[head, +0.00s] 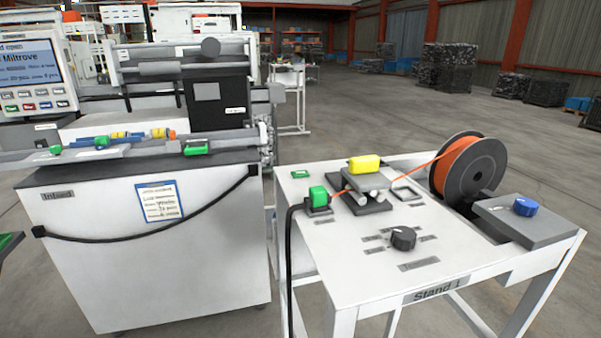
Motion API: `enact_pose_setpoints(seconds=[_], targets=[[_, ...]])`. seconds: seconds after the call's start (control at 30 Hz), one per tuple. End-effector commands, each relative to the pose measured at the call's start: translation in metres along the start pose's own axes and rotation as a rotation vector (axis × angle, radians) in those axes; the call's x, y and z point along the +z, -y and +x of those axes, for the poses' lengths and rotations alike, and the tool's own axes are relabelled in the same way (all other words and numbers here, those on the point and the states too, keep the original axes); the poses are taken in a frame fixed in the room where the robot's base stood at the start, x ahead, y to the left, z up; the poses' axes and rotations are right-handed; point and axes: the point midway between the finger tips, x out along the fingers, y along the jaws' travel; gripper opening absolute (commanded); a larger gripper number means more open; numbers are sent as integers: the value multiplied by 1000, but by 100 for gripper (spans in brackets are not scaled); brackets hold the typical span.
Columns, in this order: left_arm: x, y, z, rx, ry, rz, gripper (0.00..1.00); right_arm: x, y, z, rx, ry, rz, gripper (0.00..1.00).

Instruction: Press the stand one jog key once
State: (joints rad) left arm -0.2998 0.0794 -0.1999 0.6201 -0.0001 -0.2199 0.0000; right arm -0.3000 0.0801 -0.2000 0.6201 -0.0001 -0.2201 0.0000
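The stand (360,285) is a white table at the right, with "Stand 1" on its front edge. On its top are a raised green button (318,195) on a dark block and a small flat green piece (300,174) near the back left corner. A black knob (403,238) sits among small grey labels, too small to read. A blue knob (525,207) sits on a grey plate at the right. I cannot tell which of these is the jog key. Neither of my grippers shows in the head view.
A black reel (474,172) feeds orange strand past a yellow block (364,162) on the stand. A black cable (289,260) hangs at the stand's left side. A white machine (150,250) marked "Infeed" stands left, with a screen (30,75). Open floor lies behind.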

Motion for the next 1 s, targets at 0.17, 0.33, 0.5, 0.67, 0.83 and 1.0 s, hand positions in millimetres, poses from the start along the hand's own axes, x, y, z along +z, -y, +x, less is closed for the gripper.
enact_pose_setpoints(seconds=[0.17,0.33,0.5,0.67,0.83,1.0], targets=[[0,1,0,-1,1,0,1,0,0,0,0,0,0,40],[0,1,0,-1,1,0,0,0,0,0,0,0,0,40],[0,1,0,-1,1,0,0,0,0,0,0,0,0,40],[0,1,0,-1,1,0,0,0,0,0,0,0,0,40],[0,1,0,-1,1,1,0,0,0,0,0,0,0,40],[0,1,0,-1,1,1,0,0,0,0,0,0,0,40]])
